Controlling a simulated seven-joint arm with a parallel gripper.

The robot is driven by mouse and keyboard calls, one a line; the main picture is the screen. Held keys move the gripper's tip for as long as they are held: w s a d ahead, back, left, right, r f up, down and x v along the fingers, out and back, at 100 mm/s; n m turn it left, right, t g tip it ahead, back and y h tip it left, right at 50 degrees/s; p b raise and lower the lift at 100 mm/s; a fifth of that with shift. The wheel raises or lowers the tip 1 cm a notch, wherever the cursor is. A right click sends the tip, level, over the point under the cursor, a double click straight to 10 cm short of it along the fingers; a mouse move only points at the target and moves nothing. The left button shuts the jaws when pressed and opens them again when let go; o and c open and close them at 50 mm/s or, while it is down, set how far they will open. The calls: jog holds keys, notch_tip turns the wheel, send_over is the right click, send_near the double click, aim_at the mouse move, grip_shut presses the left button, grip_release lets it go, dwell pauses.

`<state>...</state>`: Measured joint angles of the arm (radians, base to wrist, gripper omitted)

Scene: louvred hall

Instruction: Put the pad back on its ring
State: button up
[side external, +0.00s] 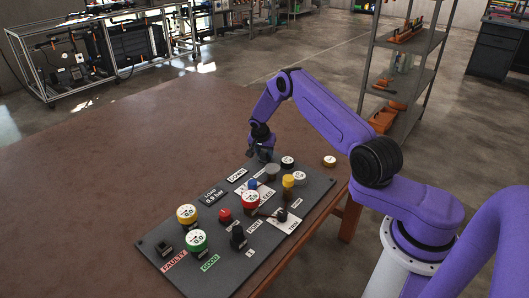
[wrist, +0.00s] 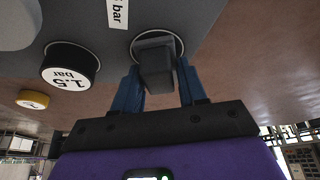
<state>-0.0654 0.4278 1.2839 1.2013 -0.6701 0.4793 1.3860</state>
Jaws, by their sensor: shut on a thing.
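My gripper (side external: 264,152) is at the far edge of the dark panel, pointing down. In the wrist view its blue fingers (wrist: 160,88) are shut on a dark grey block (wrist: 156,66), which may be the pad. A thin white ring (wrist: 181,43) on the panel shows around the block's far end. I cannot tell whether the block touches the panel or hangs just above it. In the side view the fingers hide most of the block and the ring.
The panel (side external: 160,232) carries several knobs and gauges. A black 1.5 bar cap (wrist: 70,66) stands beside my gripper, also visible from the side (side external: 288,161). A yellow-rimmed disc (side external: 330,161) lies on the brown table (side external: 120,150) off the panel. The table's left is clear.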

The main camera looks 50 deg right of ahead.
jog(key=shift+f, duration=0.1)
jog(key=o, duration=1)
